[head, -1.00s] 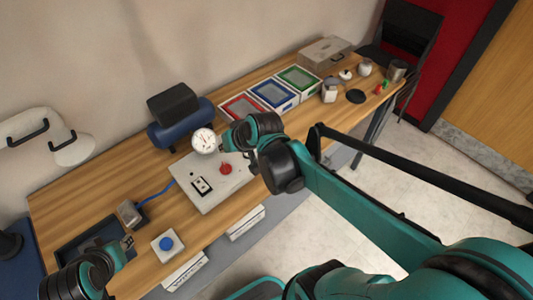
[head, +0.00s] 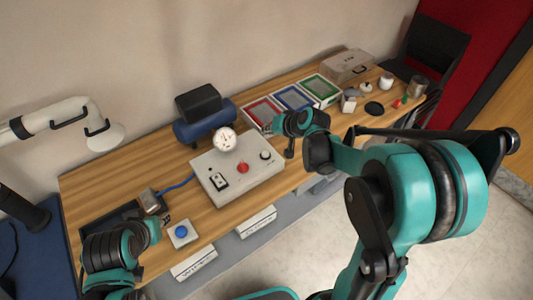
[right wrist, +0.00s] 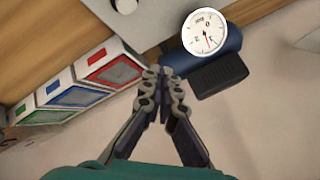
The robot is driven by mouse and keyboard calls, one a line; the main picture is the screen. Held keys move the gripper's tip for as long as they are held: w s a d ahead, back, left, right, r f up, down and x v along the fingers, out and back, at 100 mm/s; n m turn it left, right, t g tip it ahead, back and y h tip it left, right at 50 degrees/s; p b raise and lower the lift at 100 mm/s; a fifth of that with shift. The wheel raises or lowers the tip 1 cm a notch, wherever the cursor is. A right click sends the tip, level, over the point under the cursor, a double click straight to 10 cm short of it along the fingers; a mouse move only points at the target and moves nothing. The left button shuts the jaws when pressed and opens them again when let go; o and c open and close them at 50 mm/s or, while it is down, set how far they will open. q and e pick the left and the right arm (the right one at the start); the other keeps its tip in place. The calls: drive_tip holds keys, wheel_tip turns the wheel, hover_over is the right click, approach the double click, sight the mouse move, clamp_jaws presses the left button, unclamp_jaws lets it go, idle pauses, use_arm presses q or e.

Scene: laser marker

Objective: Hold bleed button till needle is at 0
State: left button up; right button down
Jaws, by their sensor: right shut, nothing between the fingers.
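The gauge also shows in the right wrist view (right wrist: 207,34), with a red needle. A blue button (head: 181,231) sits on a small white box. No label shows which button is the bleed. My right gripper (head: 290,150) is shut and empty, right of the box. My left gripper (head: 165,219) is near the blue button; its jaws are unclear.
A blue tank with a black top (head: 200,113) stands behind the box. Red, blue and green trays (head: 322,88) and small jars stand to the right. A dark tray (head: 85,226) lies at the left, and a blue cable runs to the box.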

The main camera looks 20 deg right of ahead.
sight(267, 155)
drive_tip(key=shift+f, duration=0.15)
wheel_tip(267, 155, down, 8)
drive_tip(key=b, duration=0.7)
drive_tip(key=shift+f, duration=0.25)
drive_tip(key=shift+f, duration=0.1)
idle(0.8)
drive_tip(key=shift+f+b, duration=0.3)
drive_tip(key=shift+b, duration=0.05)
drive_tip(key=shift+f+b, duration=0.45)
drive_tip(key=shift+f, duration=0.05)
idle(0.5)
drive_tip(key=shift+r, duration=0.15)
idle(3.6)
drive_tip(key=shift+r+p, duration=0.7)
drive_tip(key=shift+r, duration=0.1)
